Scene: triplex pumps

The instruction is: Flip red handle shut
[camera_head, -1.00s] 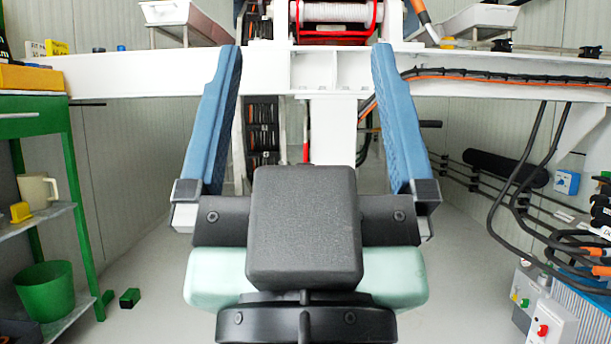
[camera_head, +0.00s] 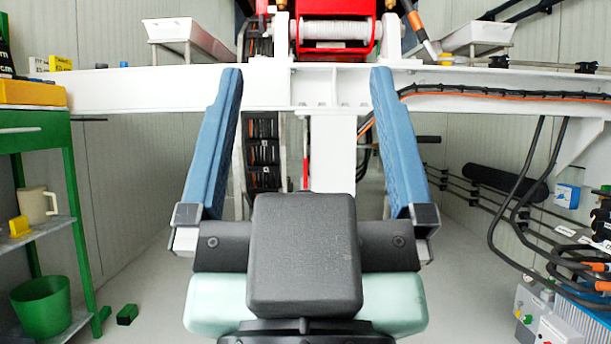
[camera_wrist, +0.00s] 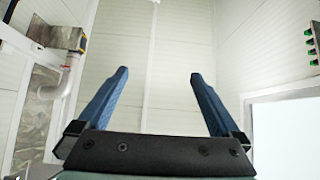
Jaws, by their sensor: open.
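My gripper (camera_head: 305,85) is in the middle of the head view, pointing away from me, its two blue fingers spread wide with nothing between them. It also shows open in the wrist view (camera_wrist: 158,76), against a pale panelled wall or ceiling. I cannot make out a red handle for certain. A red winch-like frame (camera_head: 334,12) with a white spool (camera_head: 335,30) stands on the white beam beyond the fingertips. A thin red upright piece (camera_head: 305,170) shows below the beam, between the fingers.
A white beam (camera_head: 150,90) crosses the room ahead. A green shelf (camera_head: 72,180) with a mug (camera_head: 36,205) and a green bucket (camera_head: 42,306) stands left. Black hoses (camera_head: 505,215) and a control box (camera_head: 548,318) are on the right. Grey floor shows between.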

